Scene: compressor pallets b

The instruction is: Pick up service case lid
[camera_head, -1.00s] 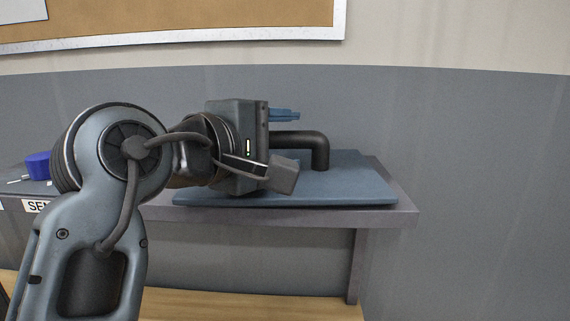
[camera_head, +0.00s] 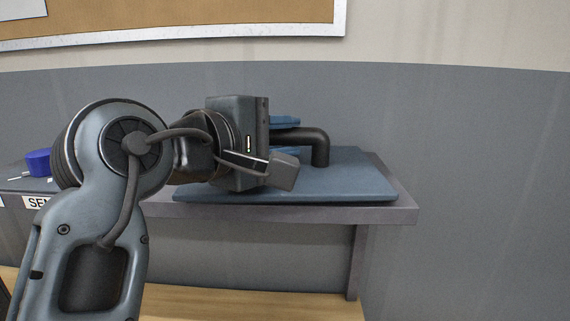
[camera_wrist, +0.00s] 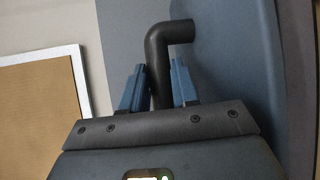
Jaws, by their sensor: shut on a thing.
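The service case lid (camera_head: 365,180) is a flat blue slab lying on a grey shelf. Its black bent handle (camera_head: 320,150) rises from it and runs left toward my gripper (camera_head: 287,137). The two blue fingers are shut on the handle, one above and one below it in the head view. In the wrist view, the handle (camera_wrist: 158,48) passes between the fingertips of my gripper (camera_wrist: 159,75), and the lid (camera_wrist: 235,45) fills the right side. The lid appears to rest on the shelf. My gripper body hides its left part.
The grey shelf (camera_head: 390,212) ends just right of the lid. A grey wall (camera_head: 480,170) stands behind. At the left are a blue object (camera_head: 38,162) and a partly hidden label (camera_head: 36,203). A cork board (camera_head: 180,22) hangs above. Space right of the shelf is clear.

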